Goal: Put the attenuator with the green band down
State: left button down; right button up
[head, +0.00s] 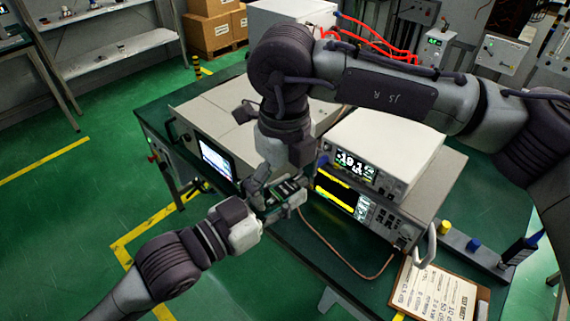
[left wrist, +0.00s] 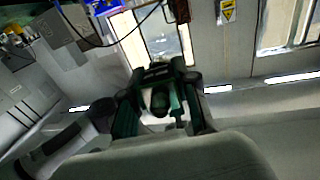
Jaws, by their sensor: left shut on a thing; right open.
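My left gripper (head: 290,194) comes in from the lower left in the head view, in front of the instruments. In the left wrist view its fingers (left wrist: 160,110) are shut on a small dark, rounded thing with a greenish tint (left wrist: 160,102); I take it for the attenuator with the green band, but its band is not clear. In the head view the held thing is hidden among the grippers. My right gripper (head: 262,187) reaches down from above, open, very close to the left one; whether they touch I cannot tell.
A signal instrument (head: 340,205) with lit screens stands behind the grippers, another (head: 215,158) left of it. A holder (head: 490,258) with yellow (head: 443,228) and blue (head: 473,244) pieces lies at the right. A clipboard (head: 437,292) lies at the front. A cable (head: 330,250) loops along the bench front.

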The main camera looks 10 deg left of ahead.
jog(key=shift+f, duration=0.25)
jog(key=c, duration=1)
pick_arm(q)
jog(key=c, duration=0.8)
grip_release()
pick_arm(e)
jog(key=shift+c, duration=0.5)
